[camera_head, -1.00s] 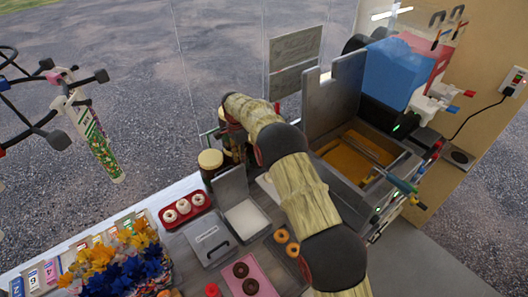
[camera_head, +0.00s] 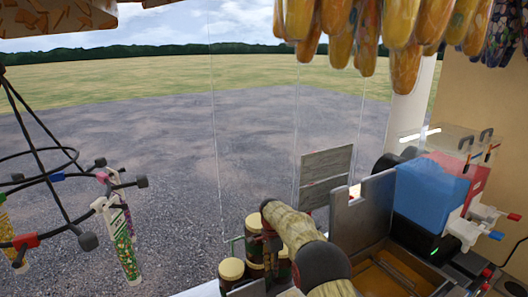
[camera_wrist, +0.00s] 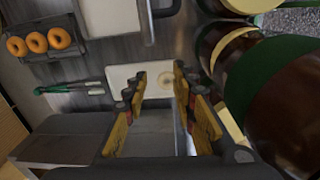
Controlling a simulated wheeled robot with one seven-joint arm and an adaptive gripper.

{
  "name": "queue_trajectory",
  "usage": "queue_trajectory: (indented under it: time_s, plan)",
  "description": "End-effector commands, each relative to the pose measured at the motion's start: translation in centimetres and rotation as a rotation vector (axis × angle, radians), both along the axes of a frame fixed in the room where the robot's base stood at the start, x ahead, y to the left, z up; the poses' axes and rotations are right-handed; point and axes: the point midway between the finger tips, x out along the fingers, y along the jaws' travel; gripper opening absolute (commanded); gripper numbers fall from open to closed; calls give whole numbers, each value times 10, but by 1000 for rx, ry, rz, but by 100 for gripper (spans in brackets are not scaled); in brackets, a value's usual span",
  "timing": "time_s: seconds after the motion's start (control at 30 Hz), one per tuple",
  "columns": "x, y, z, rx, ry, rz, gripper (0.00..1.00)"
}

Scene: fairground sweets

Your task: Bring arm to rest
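My arm reaches forward over the counter, with its pale, wood-patterned links in the head view. My gripper (camera_wrist: 160,88) shows in the wrist view with its two yellow-and-dark fingers apart and nothing between them. It is above a white square plate (camera_wrist: 122,74) on the grey counter, close beside brown jars (camera_wrist: 285,105). In the head view the jars (camera_head: 231,270) stand just left of my wrist, and the gripper's fingers are hidden there.
Orange doughnuts (camera_wrist: 37,43) sit in a dark tray, with green-handled tongs (camera_wrist: 62,89) near it. A grey upright panel (camera_head: 364,215) and a blue box (camera_head: 430,193) stand right of my arm. Wrapped yellow goods (camera_head: 405,50) hang overhead. A rack (camera_head: 45,160) with tubes hangs left.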

Motion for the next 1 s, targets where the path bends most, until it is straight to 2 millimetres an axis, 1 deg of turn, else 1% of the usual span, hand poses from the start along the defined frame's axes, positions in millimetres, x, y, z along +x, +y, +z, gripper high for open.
queue_trajectory:
  time_s: [0.17,0.27,0.43,0.53,0.67,0.8,0.87,1.0]
  plan:
    - [-5,-6,19,6,-18,35,27]
    - [-10,-12,34,10,-32,65,27]
    - [-25,-24,66,17,-63,130,27]
    - [-40,-34,90,20,-89,184,27]
    - [-70,-51,126,22,-132,274,27]
    - [-110,-69,158,17,-176,375,27]
    - [-128,-77,169,13,-196,419,27]
    - [-174,-93,189,-2,-241,517,27]
